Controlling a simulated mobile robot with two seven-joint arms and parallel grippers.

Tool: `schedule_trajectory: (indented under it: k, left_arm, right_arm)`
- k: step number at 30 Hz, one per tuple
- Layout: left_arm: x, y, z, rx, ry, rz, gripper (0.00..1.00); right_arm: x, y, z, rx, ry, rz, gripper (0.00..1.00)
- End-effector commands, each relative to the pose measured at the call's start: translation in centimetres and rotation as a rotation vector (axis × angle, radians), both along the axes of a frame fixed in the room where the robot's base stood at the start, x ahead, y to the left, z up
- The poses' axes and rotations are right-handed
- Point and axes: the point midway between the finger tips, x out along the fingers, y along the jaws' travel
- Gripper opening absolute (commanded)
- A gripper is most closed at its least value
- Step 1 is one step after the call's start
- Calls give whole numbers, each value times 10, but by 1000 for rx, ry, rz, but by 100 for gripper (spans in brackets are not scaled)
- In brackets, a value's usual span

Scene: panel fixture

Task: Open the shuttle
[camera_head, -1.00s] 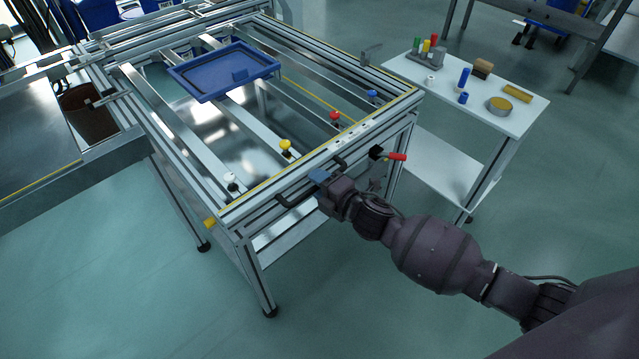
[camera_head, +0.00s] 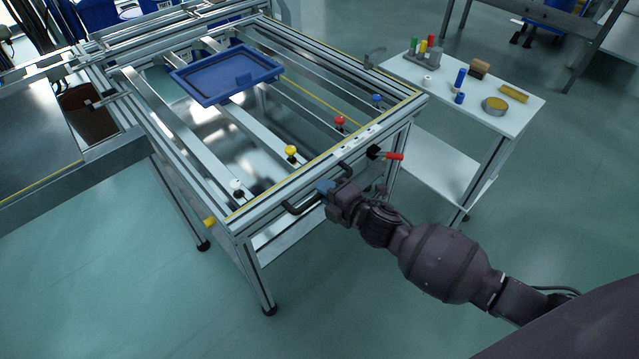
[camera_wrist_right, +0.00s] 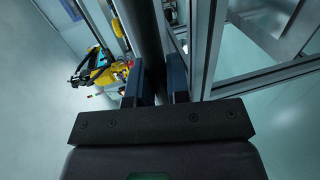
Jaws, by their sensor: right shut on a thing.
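The shuttle is the top frame (camera_head: 268,193) of the metal fixture, with silver rails and a yellow line along its edges. A black bar handle (camera_head: 298,208) sits on its near front side. My right gripper (camera_head: 326,187) is shut on this handle near its middle and hides part of it. In the right wrist view the dark bar (camera_wrist_right: 146,40) runs between the two blue-padded fingers of my right gripper (camera_wrist_right: 157,82). A red-tipped lever (camera_head: 393,156) is on the front side, right of the handle. My left gripper is not in view.
A blue tray (camera_head: 228,75) lies on the rails. White, yellow (camera_head: 291,150), red (camera_head: 340,121) and blue knobs line the front rail. A white side table (camera_head: 415,75) with small parts stands to the right. The floor in front is clear.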

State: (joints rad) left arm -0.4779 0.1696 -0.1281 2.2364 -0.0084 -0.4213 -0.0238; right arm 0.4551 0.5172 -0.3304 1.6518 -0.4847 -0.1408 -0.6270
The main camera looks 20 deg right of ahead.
Motion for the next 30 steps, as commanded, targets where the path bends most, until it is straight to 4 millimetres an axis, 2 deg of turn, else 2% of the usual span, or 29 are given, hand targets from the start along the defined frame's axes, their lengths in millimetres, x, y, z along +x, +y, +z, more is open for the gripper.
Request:
schedule_trajectory:
  k: [12,21,30]
  left_arm:
    - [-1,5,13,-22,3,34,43]
    - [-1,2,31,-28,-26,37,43]
    - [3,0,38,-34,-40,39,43]
  right_arm:
    - [-101,-37,3,-1,0,-3,0]
    - [-179,-66,2,-1,2,-4,0]
    - [-255,-93,1,-1,4,-3,0]
